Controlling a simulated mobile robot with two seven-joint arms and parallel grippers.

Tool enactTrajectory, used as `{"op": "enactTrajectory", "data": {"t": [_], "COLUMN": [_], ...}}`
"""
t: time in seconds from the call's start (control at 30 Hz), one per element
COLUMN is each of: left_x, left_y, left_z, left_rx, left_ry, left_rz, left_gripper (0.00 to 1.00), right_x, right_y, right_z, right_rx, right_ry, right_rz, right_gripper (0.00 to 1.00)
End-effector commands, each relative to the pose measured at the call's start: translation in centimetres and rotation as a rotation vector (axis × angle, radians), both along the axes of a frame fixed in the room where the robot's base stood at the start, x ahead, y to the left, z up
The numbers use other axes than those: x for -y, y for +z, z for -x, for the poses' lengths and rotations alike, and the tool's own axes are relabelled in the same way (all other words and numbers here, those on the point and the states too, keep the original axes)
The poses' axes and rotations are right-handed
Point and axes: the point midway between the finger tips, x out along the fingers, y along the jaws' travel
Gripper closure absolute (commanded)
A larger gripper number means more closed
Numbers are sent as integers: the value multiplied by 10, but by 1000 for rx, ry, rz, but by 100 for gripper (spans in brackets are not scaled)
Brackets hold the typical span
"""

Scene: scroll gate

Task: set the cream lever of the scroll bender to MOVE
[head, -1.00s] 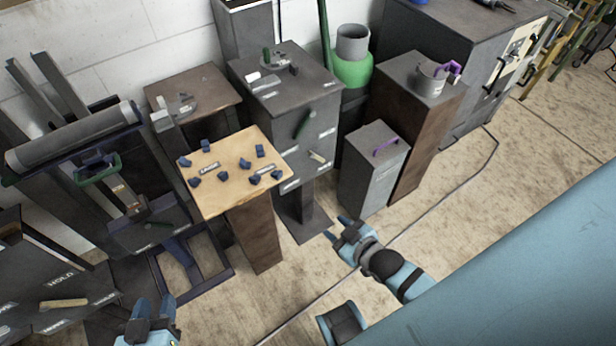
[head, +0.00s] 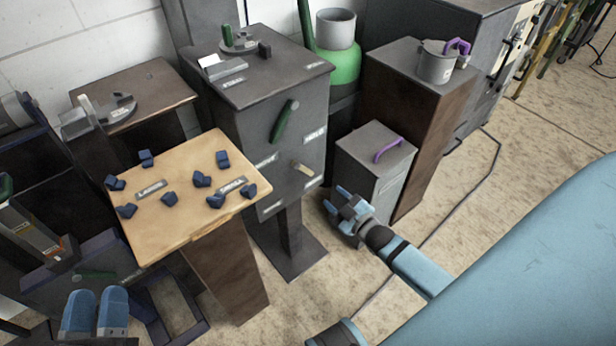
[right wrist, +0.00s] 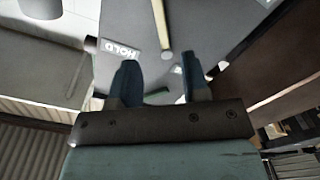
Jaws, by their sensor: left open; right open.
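A cream lever (head: 300,168) sticks out of the front of the grey cabinet (head: 228,120), below a green lever (head: 284,122). White labels surround it; one at upper right (head: 315,133) seems to read HOLD, the others are hard to read. In the right wrist view a long cream bar (right wrist: 160,25) stands beside a HOLD label (right wrist: 121,49); I cannot tell whether it is the same lever. My right gripper (head: 335,199) is open and empty, right of the cabinet and apart from the lever. My left gripper (head: 97,292) is open at the lower left.
A wooden-topped stand (head: 180,215) with several blue blocks stands left of the cabinet. A smaller grey box (head: 372,175) with a purple handle stands behind my right gripper. A cable (head: 460,215) crosses the floor.

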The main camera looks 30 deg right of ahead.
Motion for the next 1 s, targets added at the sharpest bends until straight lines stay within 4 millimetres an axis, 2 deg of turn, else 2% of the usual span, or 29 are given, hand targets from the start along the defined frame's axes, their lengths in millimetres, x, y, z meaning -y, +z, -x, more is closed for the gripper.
{"op": "enactTrajectory", "data": {"t": [0.03, 0.3, 0.5, 0.7, 0.97, 1.0], "left_x": [1, 3, 4, 5, 5, 5], "left_y": [1, -27, -41, -46, -46, -46], "left_z": [1, -2, -3, -4, -4, -4], "left_rx": [18, -61, -105, -126, -129, -129], "left_ry": [-5, -25, -39, -46, -47, -47], "left_rz": [11, -26, -49, -59, -61, -61], "left_gripper": [57, 57, 57, 57, 57, 57], "right_x": [-1, -5, -8, -9, -9, -9], "right_y": [-1, -2, -2, 0, 0, 0], "right_z": [-12, -70, -101, -115, -116, -116], "right_rx": [4, 4, 0, 0, 0, 0], "right_ry": [1, 0, 0, 0, 0, 0], "right_rz": [1, 0, -1, -1, -1, -1], "right_gripper": [57, 57, 57, 57, 57, 60]}}
